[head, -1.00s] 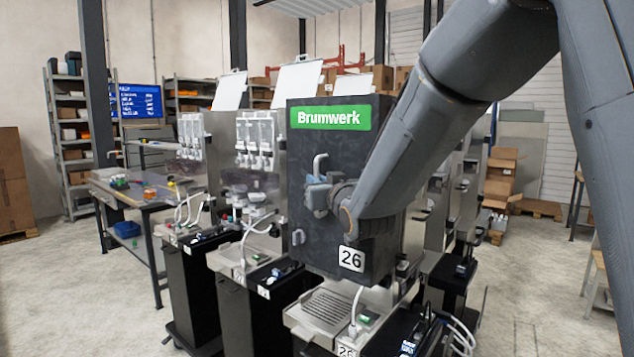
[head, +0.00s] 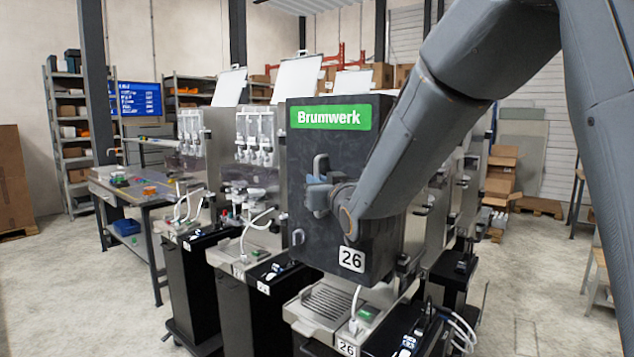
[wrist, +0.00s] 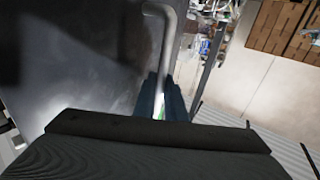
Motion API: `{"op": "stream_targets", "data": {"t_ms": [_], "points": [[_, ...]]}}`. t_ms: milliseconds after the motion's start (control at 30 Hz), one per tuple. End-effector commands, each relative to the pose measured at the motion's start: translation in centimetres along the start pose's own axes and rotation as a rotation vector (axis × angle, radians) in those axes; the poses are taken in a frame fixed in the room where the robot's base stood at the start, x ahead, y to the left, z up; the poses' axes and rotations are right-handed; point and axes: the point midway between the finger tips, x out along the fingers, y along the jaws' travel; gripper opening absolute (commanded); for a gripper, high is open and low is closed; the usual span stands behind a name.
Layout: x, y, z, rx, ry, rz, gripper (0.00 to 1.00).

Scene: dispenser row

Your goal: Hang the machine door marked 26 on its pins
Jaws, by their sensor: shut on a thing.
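The machine door marked 26 (head: 330,245) is a dark grey panel with a green Brumwerk label at its top and a white 26 tag at its lower right. It is upright in front of the machine marked 26 (head: 322,308). My gripper (head: 318,193) is shut on the door's grey bar handle (head: 320,163). In the wrist view the fingers (wrist: 162,98) close around the handle (wrist: 168,35), with the door face (wrist: 85,70) filling the left side. The hinge pins are hidden behind the door, so I cannot tell whether the door touches them.
Other dispensers (head: 255,140) stand in a row to the left, close beside the door. More machines stand right behind my arm. A workbench (head: 150,205) is at the left and shelves (head: 68,130) are behind it. The floor at the lower left is clear.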

Motion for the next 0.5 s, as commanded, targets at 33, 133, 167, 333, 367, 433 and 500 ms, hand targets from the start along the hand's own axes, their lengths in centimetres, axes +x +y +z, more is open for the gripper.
{"op": "stream_targets", "data": {"t_ms": [33, 133, 167, 333, 367, 433, 500], "points": [[0.06, 0.02, -0.42, -0.002, 0.008, 0.000, 0.00], [0.11, 0.09, -0.37, -0.002, 0.008, 0.000, 0.00], [0.12, 0.12, -0.35, -0.002, 0.008, 0.000, 0.00], [0.24, 0.33, -0.25, -0.002, 0.008, 0.000, 0.00], [0.26, 0.37, -0.23, -0.001, 0.008, 0.000, 0.00], [0.31, 0.45, -0.20, -0.001, 0.008, 0.000, 0.00], [0.34, 0.52, -0.17, -0.001, 0.008, 0.001, 0.00]]}}
